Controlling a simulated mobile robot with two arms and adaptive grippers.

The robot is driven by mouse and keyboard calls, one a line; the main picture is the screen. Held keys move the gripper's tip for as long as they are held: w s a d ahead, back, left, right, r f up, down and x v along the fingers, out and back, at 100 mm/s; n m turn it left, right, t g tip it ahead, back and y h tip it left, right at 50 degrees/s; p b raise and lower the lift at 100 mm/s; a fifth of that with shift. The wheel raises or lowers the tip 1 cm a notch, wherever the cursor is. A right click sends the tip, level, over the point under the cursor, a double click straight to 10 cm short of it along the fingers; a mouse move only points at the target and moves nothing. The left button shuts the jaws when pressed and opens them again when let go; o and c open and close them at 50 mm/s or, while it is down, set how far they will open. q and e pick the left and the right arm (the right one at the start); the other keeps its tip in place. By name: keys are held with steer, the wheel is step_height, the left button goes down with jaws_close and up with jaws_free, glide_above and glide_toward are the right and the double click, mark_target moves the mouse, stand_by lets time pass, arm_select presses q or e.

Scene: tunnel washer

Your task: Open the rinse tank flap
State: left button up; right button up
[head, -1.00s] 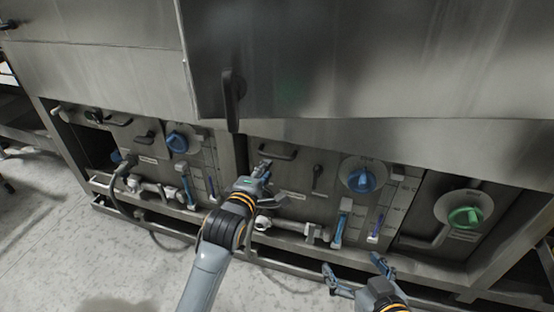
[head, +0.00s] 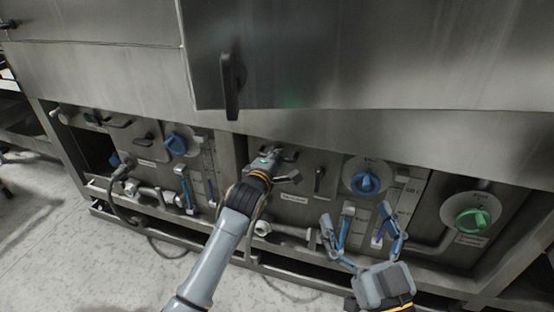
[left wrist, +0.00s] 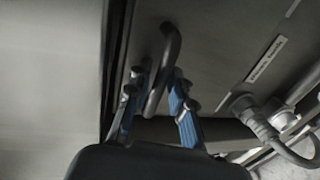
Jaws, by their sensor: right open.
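The lower middle panel (head: 304,168) of the washer is closed. It has a dark bar handle at its top and a small label near its bottom; I take it for the rinse tank flap. My left gripper (head: 279,156) is at this handle and hides most of it. In the left wrist view, the curved dark handle (left wrist: 172,45) stands between the two blue fingers of my left gripper (left wrist: 157,80), which are apart on either side of it. My right gripper (head: 356,214) is open and empty, in front of the lower panels to the right.
A black lever (head: 319,182) sits right of the handle. A blue dial (head: 365,183) and a green dial (head: 472,220) are further right. A large upper door (head: 370,60) overhangs the panels. Pipes (head: 285,230) run below.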

arm_select(q)
jaws_close()
steer(key=shift+f, duration=0.15)
